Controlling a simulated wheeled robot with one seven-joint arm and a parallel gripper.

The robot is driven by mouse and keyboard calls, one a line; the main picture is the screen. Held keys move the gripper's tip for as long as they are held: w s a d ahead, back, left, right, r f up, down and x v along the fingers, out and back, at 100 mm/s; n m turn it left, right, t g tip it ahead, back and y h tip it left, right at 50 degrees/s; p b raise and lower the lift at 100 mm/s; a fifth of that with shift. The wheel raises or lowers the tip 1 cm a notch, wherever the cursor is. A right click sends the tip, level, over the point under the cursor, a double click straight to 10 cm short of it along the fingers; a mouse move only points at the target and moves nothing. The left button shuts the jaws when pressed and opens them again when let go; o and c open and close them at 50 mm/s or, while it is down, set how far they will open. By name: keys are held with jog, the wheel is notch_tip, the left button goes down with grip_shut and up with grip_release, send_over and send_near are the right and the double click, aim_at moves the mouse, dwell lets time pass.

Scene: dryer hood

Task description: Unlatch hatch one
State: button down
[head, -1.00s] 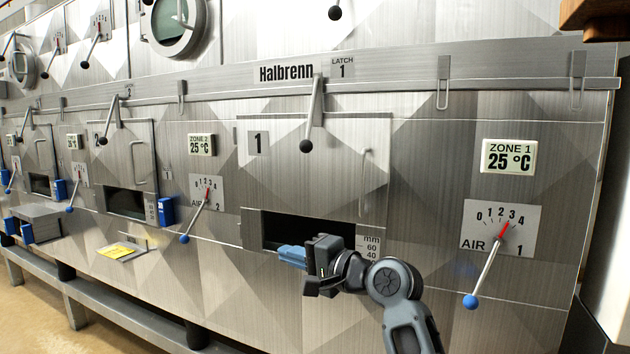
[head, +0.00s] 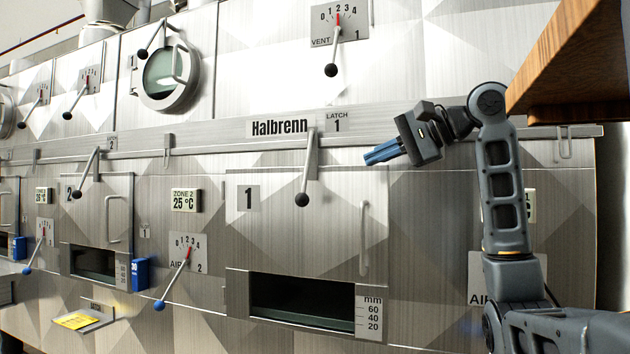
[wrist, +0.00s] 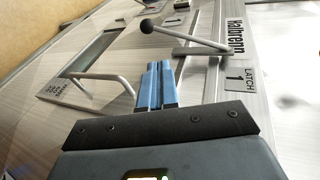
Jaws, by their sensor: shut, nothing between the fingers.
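Hatch one (head: 300,215) is a metal door marked 1, with a slot at its bottom and a grey bar handle (head: 364,240) on its right. Its latch lever (head: 309,160), under the "LATCH 1" label (head: 337,123), hangs down over the door's top edge and ends in a black knob (head: 302,199). My gripper (head: 381,154) is shut and empty, with blue fingers pointing left, to the right of the lever and apart from it in the head view. In the wrist view the blue fingers (wrist: 156,85) point toward the lever (wrist: 190,38) and its black knob (wrist: 147,25).
A wooden shelf (head: 570,70) juts out at the upper right, close to my arm. A horizontal rail (head: 220,133) runs above the hatches. A vent lever (head: 334,50) is above, and hatch two (head: 97,225) with its own latch lever is to the left.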

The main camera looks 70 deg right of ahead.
jog(key=shift+s+r, duration=0.15)
jog(key=shift+r, duration=0.05)
send_near(307, 165)
jog(key=w+f, duration=0.4)
jog(key=f, duration=0.2)
jog(key=shift+w+a+r, duration=0.1)
jog(key=shift+w+a, duration=0.05)
jog(key=shift+w, duration=0.75)
